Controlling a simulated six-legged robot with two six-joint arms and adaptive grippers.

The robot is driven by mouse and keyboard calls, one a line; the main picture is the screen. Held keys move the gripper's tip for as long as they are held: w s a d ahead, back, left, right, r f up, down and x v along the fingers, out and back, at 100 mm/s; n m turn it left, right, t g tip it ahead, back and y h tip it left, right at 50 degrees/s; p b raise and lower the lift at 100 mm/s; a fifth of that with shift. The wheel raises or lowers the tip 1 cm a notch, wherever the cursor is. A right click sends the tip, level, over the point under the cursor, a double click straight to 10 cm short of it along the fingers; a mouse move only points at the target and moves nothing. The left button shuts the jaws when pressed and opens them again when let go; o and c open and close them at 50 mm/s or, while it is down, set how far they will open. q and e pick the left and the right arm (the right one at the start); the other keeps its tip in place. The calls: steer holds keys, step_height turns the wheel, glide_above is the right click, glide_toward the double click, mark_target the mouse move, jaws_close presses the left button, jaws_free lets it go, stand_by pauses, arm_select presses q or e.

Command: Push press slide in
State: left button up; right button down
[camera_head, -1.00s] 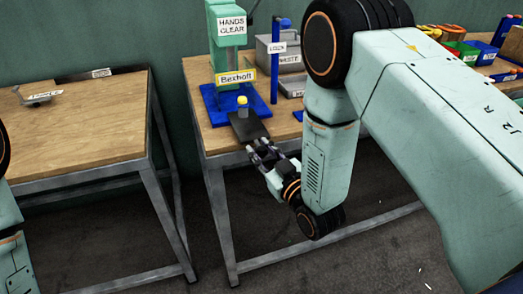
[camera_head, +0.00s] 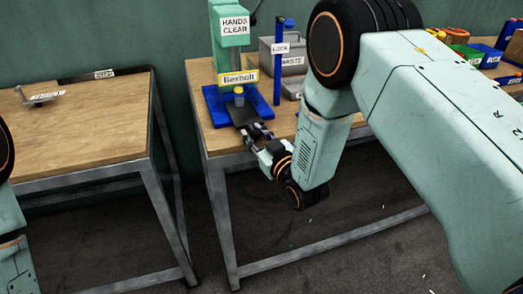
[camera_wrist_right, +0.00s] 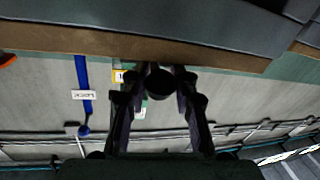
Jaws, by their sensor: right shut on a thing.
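A small yellow-topped piece (camera_head: 239,93) stands on the slide, under the press head. My right gripper (camera_head: 258,135) is at the slide's front end. In the right wrist view, its fingers (camera_wrist_right: 160,88) are shut on a round black knob (camera_wrist_right: 159,80), seemingly the slide's handle. My left gripper is out of view.
A blue post (camera_head: 277,65) labelled "LOCK" and a grey "WASTE" box (camera_head: 296,62) stand right of the press. Coloured bins (camera_head: 483,53) sit farther right. The left table (camera_head: 80,135) holds a small grey item (camera_head: 39,99) and is mostly clear.

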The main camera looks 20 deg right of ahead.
mark_target(251, 126)
steer(key=x, duration=0.2)
steer(key=d+b+x, duration=0.1)
steer(key=x, duration=0.1)
steer(key=shift+a+r, duration=0.1)
steer(key=shift+r, duration=0.05)
steer(key=c, duration=1)
jaws_free()
steer(key=shift+c, duration=0.2)
steer(key=v, duration=1.2)
